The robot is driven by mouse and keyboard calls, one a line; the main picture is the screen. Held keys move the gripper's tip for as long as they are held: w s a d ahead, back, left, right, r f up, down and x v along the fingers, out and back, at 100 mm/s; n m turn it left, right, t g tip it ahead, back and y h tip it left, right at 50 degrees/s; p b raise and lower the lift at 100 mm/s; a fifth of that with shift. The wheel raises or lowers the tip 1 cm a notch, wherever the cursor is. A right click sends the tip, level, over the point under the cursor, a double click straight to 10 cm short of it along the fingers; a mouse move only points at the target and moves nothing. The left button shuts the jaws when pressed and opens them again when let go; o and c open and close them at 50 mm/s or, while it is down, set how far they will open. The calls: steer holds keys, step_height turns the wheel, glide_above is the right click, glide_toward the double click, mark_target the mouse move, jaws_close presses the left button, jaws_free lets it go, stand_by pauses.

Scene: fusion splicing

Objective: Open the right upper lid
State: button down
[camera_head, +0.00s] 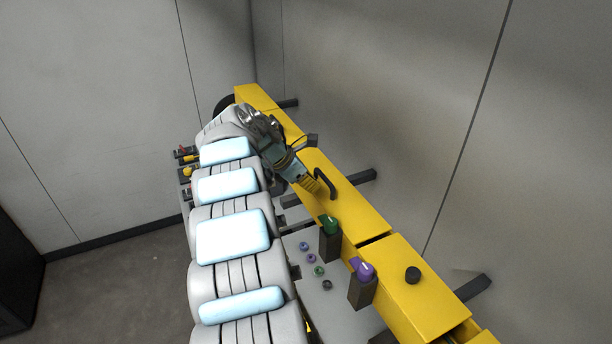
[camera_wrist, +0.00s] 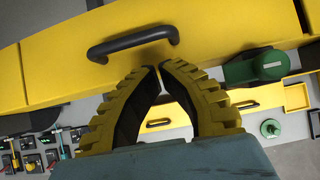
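A long yellow lid bears a black bar handle (camera_head: 325,184); in the wrist view the handle (camera_wrist: 130,43) lies just beyond my fingertips. The yellow lid (camera_head: 350,203) looks closed and also fills the upper wrist view (camera_wrist: 60,70). My gripper (camera_head: 313,186) is beside the handle, and its ribbed yellow fingers also show in the wrist view (camera_wrist: 157,68). The fingertips nearly meet below the bar, with nothing between them. I cannot tell whether they touch the handle.
A green knob (camera_head: 328,223) and a purple knob (camera_head: 361,268) stand on dark blocks beside the yellow housing. A second yellow section (camera_head: 405,300) has a black knob (camera_head: 413,275). Small devices (camera_wrist: 35,145) sit at lower left in the wrist view. A wall stands behind.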

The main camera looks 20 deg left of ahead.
mark_target(326, 195)
steer(key=shift+p+x, duration=0.4)
steer(key=shift+x, duration=0.75)
steer(key=shift+w+f, duration=0.25)
steer(key=shift+f, duration=0.2)
steer(key=shift+w+d+f, duration=0.35)
steer(key=shift+d+f, duration=0.1)
steer(key=shift+f, duration=0.05)
